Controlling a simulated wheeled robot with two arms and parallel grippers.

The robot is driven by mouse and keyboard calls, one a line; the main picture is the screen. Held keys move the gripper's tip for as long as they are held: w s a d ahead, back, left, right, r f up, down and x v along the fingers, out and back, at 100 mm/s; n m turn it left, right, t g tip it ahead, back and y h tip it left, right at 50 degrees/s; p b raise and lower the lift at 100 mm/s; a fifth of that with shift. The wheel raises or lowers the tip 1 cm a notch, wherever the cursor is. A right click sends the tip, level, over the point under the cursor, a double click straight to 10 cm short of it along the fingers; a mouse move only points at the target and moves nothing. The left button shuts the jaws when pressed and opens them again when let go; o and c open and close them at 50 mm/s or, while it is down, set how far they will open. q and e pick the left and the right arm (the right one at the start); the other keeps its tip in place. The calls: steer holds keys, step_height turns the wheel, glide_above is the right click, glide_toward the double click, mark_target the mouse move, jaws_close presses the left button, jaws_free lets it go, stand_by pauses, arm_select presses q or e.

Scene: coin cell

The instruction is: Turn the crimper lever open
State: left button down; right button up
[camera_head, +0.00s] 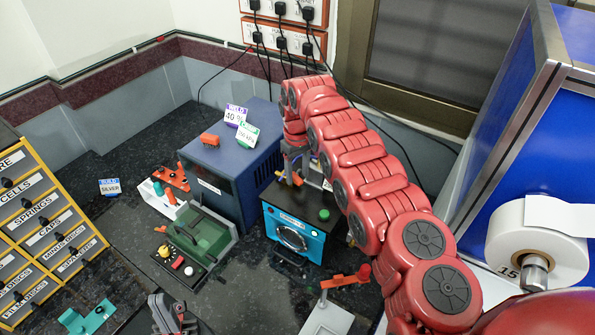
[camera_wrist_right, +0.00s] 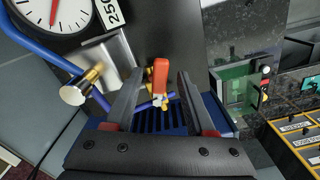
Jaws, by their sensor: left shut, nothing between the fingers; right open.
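In the right wrist view an orange-red lever (camera_wrist_right: 160,76) stands between the two fingers of my right gripper (camera_wrist_right: 157,95). The gripper is open around it, and I cannot tell whether either finger touches it. A brass fitting and blue hose lie beside the lever. In the head view my right gripper (camera_head: 292,163) hangs down just above a teal box (camera_head: 292,232) with a round front and green button; the gripper and arm hide most of what is behind. My left gripper (camera_head: 174,316) is shut and empty at the bottom edge of the head view.
A white dial gauge (camera_wrist_right: 52,12) stands close to the right gripper. In the head view a dark blue cabinet (camera_head: 225,165) stands left of the teal box. An orange-armed stand (camera_head: 330,318) is in front. Labelled drawers (camera_head: 45,225) are at left, a paper roll (camera_head: 510,240) at right.

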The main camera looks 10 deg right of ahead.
steer(key=shift+f, duration=0.25)
steer(key=shift+s, duration=0.1)
steer(key=shift+f, duration=0.1)
jaws_close()
